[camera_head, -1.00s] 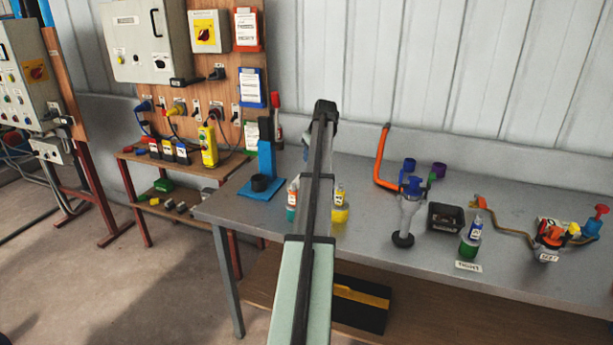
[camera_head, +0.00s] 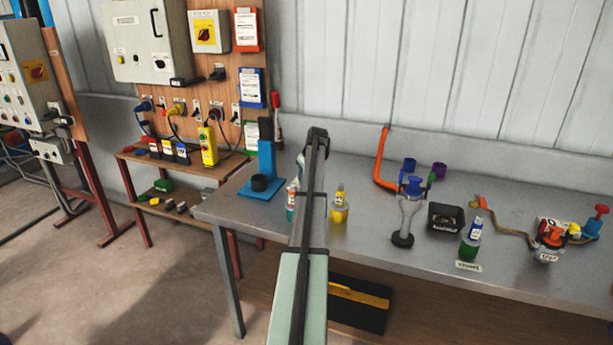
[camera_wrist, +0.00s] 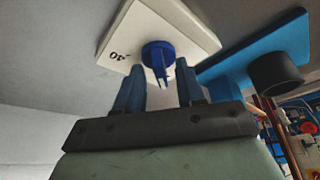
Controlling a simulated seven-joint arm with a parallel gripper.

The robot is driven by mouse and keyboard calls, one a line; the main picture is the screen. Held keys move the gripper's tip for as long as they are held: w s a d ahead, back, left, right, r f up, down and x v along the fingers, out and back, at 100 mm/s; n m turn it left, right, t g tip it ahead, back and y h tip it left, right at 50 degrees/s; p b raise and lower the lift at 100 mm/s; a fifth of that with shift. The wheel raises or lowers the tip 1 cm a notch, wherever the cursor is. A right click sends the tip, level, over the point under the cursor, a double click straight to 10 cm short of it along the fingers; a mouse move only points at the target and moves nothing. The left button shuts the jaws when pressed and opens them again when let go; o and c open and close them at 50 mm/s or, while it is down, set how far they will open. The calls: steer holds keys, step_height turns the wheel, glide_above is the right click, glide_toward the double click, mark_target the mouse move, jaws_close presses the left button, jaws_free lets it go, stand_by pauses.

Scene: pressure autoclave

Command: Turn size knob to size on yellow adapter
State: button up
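A blue knob (camera_wrist: 158,52) with a narrow pointer sits on a white box (camera_wrist: 192,22) in the wrist view. Part of a printed number shows on the box beside the knob, hard to read at this angle. My gripper (camera_wrist: 160,83) is open, with one blue finger on each side of the knob's pointer. The fingers look apart from it; contact cannot be told. In the head view my arm hides the knob and gripper. A yellow-based bottle-like item (camera_head: 339,209) stands on the bench right of my arm; whether it is the yellow adapter, and any size on it, cannot be told.
A blue stand with a black cup (camera_head: 261,183) is close by on the left; its cup also shows in the wrist view (camera_wrist: 275,73).

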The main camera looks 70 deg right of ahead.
jaws_close()
stand_by(0.3)
steer(key=shift+m, duration=0.3)
steer(key=m, duration=0.2)
steer(key=m+g+h, duration=0.1)
steer(key=shift+w+a+m, duration=0.15)
steer(key=shift+m, duration=0.25)
steer(key=m+g, duration=0.1)
steer(key=m, duration=0.1)
steer(key=m+g, duration=0.1)
steer(key=m, duration=0.2)
steer(key=shift+w+g+h, duration=0.2)
steer(key=shift+g+h, duration=0.1)
steer(key=m+g, duration=0.1)
steer(key=m, duration=0.2)
steer(key=m+g, duration=0.1)
steer(key=m, duration=0.1)
steer(key=shift+w+m, duration=0.2)
steer(key=shift+m, duration=0.2)
steer(key=shift+w+m+g+y, duration=0.1)
steer(key=shift+m+g+y, duration=0.3)
steer(key=shift+m, duration=0.75)
steer(key=shift+m+g+y, duration=0.3)
steer(key=shift+m+y, duration=0.2)
steer(key=shift+m, duration=0.65)
